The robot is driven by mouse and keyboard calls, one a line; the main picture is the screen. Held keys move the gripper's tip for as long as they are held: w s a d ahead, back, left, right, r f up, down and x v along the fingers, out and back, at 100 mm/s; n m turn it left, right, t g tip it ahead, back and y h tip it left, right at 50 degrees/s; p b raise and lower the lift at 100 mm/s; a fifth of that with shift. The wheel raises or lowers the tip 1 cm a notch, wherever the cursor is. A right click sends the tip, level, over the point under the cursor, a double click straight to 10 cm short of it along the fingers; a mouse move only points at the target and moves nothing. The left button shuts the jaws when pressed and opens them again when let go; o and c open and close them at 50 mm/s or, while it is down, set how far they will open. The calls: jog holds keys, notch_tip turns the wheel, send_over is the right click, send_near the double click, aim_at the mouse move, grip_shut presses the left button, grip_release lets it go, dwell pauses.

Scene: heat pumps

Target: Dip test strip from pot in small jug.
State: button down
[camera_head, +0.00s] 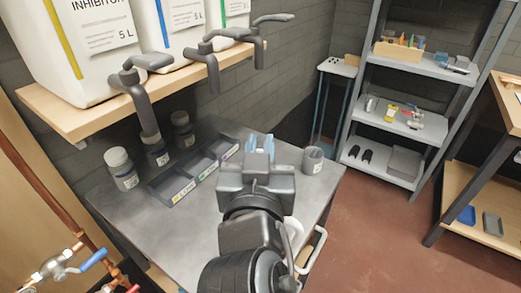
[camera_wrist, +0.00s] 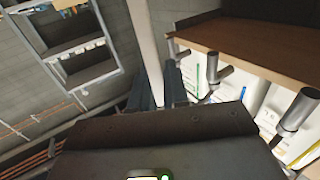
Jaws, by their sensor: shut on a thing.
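My gripper (camera_head: 262,145) is above the grey metal bench, its bluish fingers pointing away toward the wall. In the wrist view its dark fingers (camera_wrist: 160,85) are close together. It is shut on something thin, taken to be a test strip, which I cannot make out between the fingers. A small grey cup-like vessel (camera_head: 313,160) with a pale label, possibly the jug, stands upright on the bench just right of my gripper, apart from it.
A dark divided tray (camera_head: 172,188) with coloured labels lies left of my gripper. Above the bench, a wooden shelf (camera_head: 85,118) carries large white containers (camera_head: 100,35) with overhanging grey taps. A white rounded thing (camera_head: 294,229) is partly hidden by my arm. Metal shelving (camera_head: 425,67) stands right.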

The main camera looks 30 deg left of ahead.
notch_tip(320, 180, up, 4)
jog(key=p, duration=0.2)
jog(key=shift+r+p, duration=0.2)
jog(key=shift+p, duration=0.15)
jog(key=shift+s+f, duration=0.1)
dwell(0.3)
